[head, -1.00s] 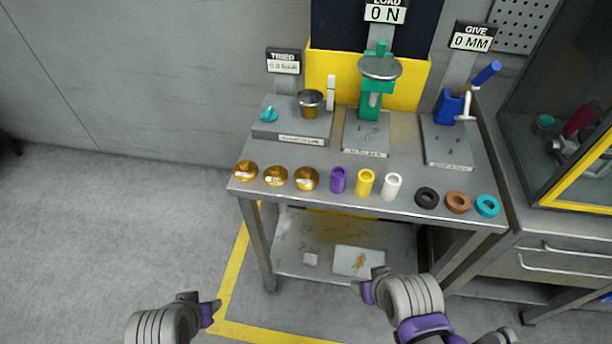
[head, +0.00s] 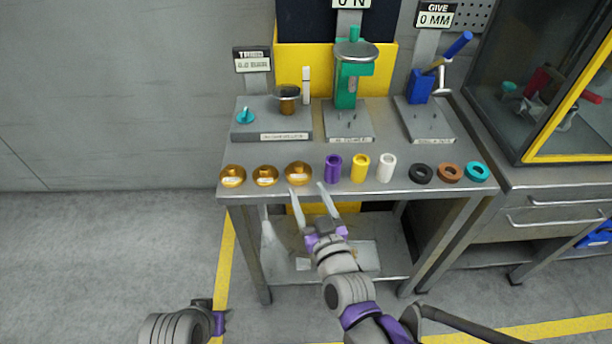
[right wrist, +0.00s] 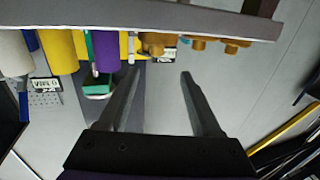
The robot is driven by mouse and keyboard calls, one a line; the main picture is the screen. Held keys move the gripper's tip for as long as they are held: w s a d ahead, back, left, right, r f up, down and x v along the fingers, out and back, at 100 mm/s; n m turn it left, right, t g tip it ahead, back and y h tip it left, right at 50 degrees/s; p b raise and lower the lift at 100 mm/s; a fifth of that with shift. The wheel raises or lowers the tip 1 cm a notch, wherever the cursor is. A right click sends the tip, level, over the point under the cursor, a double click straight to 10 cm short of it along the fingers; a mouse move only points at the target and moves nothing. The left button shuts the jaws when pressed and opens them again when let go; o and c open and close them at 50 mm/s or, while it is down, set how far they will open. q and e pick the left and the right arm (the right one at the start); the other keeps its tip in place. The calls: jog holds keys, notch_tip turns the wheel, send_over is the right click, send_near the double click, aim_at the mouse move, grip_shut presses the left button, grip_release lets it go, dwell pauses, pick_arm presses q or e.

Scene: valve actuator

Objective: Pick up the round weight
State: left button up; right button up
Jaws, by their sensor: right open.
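Three round brass weights stand in a row at the front left of the table: the left one (head: 232,176), the middle one (head: 265,176) and the right one (head: 299,174). They also show near the table edge in the right wrist view, one of them here (right wrist: 198,43). My right gripper (head: 309,191) is open and empty, its fingers pointing at the table's front edge just below the right weight. The same gripper (right wrist: 161,75) shows with its fingers apart in the right wrist view. My left gripper (head: 217,318) is at the bottom left, low and away from the table; its jaws are unclear.
Purple (head: 333,168), yellow (head: 360,168) and white (head: 386,167) cylinders stand right of the weights, then black (head: 421,173), brown (head: 449,173) and teal (head: 477,171) rings. Test fixtures, one with a green press (head: 347,85), stand behind. A glazed cabinet (head: 540,90) is at the right.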

aim_at(298, 163)
jog(key=x, duration=0.5)
jog(key=shift+w, duration=0.3)
jog(key=b+x, duration=0.1)
jog(key=x, duration=0.4)
jog(key=shift+w+d+f, duration=0.15)
jog(key=shift+d, duration=0.05)
grip_shut()
dwell(0.9)
